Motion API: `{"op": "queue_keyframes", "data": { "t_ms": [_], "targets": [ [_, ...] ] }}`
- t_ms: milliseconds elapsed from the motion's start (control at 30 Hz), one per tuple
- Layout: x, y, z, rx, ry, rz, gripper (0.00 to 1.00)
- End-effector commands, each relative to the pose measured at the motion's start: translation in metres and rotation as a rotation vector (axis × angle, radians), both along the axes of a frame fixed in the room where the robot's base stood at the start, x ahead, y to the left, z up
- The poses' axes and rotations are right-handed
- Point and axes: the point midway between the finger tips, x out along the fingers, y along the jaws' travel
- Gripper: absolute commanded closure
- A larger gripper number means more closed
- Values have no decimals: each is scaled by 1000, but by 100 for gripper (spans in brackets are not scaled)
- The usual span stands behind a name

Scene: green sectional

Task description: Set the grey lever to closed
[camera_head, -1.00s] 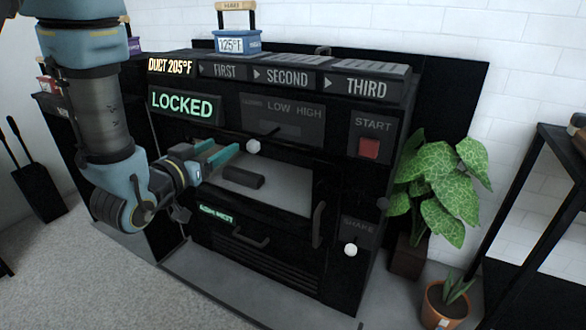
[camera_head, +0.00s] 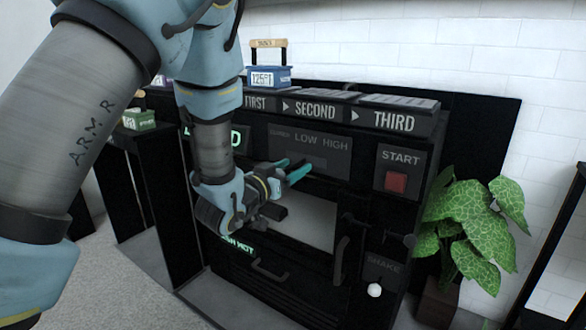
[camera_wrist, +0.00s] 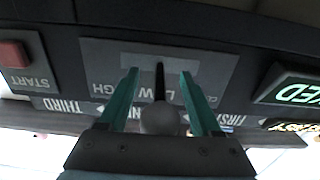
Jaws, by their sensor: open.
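That panel (camera_wrist: 110,62) carries the words LOW and HIGH and a partly hidden word starting with C, upside down here. It also shows in the head view (camera_head: 318,165), where the first word is blurred. My gripper (camera_wrist: 160,72) is open, with one teal finger on each side of the lever. I cannot tell whether either finger touches it. In the head view my gripper (camera_head: 296,168) is in front of the panel and hides the lever.
A START panel with a red button (camera_head: 396,182) is to the right. A white-knobbed SHAKE lever (camera_head: 375,290) is lower right. A partly hidden green sign (camera_head: 238,138) is left of the panel. A leafy plant (camera_head: 470,235) stands right of the machine.

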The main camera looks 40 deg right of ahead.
Motion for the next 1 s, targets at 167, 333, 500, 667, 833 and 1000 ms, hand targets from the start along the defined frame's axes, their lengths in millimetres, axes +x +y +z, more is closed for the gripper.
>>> {"op": "queue_keyframes", "data": {
  "t_ms": [167,333,500,667,833,1000],
  "targets": [
    [1,-5,0,0,1,0,35],
    [1,-4,0,0,0,0,35],
    [1,-4,0,0,0,0,53],
    [1,-4,0,0,0,0,71],
    [1,-4,0,0,0,0,90],
    [1,-4,0,0,0,0,100]
  ]
}}
